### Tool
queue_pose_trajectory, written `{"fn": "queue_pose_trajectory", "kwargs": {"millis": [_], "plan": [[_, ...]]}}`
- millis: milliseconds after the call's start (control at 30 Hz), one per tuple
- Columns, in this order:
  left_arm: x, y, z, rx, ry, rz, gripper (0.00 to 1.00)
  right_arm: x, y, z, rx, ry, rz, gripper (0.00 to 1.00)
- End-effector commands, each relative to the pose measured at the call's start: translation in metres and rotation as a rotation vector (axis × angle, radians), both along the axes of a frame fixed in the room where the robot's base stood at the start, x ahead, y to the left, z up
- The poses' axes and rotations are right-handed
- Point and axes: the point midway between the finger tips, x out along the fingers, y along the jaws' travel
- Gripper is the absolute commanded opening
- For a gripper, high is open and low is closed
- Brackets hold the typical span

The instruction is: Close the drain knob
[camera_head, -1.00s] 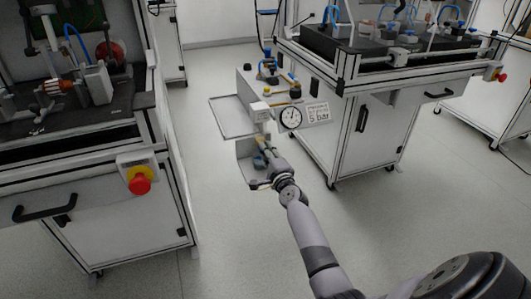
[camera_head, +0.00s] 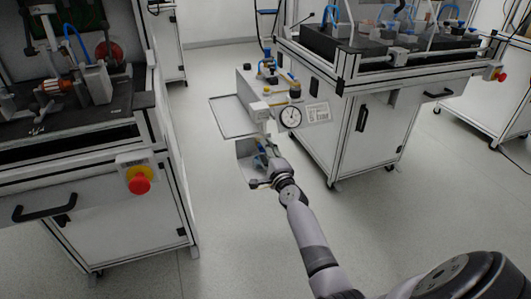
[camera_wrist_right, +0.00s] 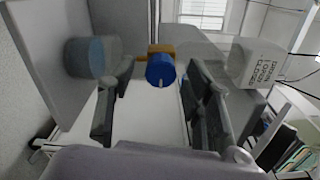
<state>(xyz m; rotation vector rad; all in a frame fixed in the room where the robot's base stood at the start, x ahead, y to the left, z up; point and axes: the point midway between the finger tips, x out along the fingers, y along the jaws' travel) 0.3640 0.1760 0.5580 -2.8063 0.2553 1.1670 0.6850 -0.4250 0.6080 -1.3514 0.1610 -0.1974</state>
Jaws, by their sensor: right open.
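The drain knob (camera_wrist_right: 160,70) is a round blue knob on an orange-yellow fitting (camera_wrist_right: 161,49), in the upper middle of the right wrist view. My right gripper (camera_wrist_right: 163,78) is open, one finger on each side of the knob in the picture, with a visible gap to it on both sides. Whether the fingertips reach as far as the knob is hard to tell. A white label (camera_wrist_right: 260,64) with drain open and close text is at the right. In the head view my right gripper (camera_head: 264,158) is low beside the test unit, and the knob is hard to make out. My left gripper is not in view.
A pressure gauge (camera_head: 290,117) and a white sign (camera_head: 318,112) are on the unit just above my gripper. A flat tray (camera_head: 232,132) juts out left. In the wrist view a blue-bottomed translucent cup (camera_wrist_right: 92,58) hangs left. Grey floor is free below.

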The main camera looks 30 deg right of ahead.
Motion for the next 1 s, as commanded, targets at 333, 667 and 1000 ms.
{"fn": "queue_pose_trajectory", "kwargs": {"millis": [333,667,1000], "plan": [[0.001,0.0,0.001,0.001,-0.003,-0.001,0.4,-0.008,0.003,0.0,0.001,0.0,0.001,0.46],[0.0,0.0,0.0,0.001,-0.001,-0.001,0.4,-0.069,0.017,-0.001,0.0,0.001,-0.001,0.46],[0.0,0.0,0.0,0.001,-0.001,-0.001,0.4,-0.114,0.027,0.0,0.0,0.0,0.0,0.46]]}}
